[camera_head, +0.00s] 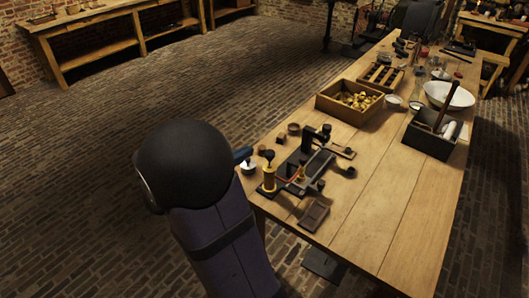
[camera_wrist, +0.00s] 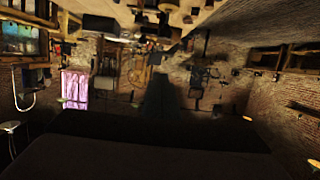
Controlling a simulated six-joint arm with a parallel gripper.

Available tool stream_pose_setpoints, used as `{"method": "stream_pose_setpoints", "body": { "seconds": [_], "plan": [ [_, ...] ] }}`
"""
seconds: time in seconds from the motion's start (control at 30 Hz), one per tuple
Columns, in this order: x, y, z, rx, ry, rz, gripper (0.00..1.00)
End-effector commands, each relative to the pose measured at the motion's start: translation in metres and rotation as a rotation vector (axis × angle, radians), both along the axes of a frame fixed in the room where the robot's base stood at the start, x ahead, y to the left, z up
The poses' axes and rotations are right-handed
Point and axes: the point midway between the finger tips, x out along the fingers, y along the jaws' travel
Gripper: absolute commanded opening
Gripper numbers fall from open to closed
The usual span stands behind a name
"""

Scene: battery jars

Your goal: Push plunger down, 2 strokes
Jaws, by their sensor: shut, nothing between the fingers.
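The knob stands free. My arm's dark rounded joint fills the left middle of the view and hides most of my gripper (camera_head: 243,155). A blue-grey end shows just left of the knob, apart from it in the picture. My gripper is shut and empty. In the wrist view a dark mass fills the bottom, and the cylinder cannot be made out there.
A dark metal apparatus (camera_head: 308,160) stands right of the cylinder, with a red lead between. A small white item (camera_head: 248,165) sits to its left. A brown block (camera_head: 314,216) lies in front. A wooden box of brass parts (camera_head: 318,103) stands behind. The table's front right is clear.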

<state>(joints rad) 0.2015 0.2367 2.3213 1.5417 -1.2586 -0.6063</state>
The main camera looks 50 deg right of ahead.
Motion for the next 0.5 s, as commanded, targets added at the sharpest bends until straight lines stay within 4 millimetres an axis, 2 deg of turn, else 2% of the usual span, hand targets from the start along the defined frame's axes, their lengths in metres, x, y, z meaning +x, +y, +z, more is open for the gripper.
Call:
{"method": "stream_pose_setpoints", "body": {
  "seconds": [0.27, 0.5],
  "plan": [
    [0.0, -0.001, 0.0, 0.001, -0.001, 0.001, 0.0],
    [-0.001, -0.018, -0.004, 0.001, -0.001, -0.003, 0.0]
  ]
}}
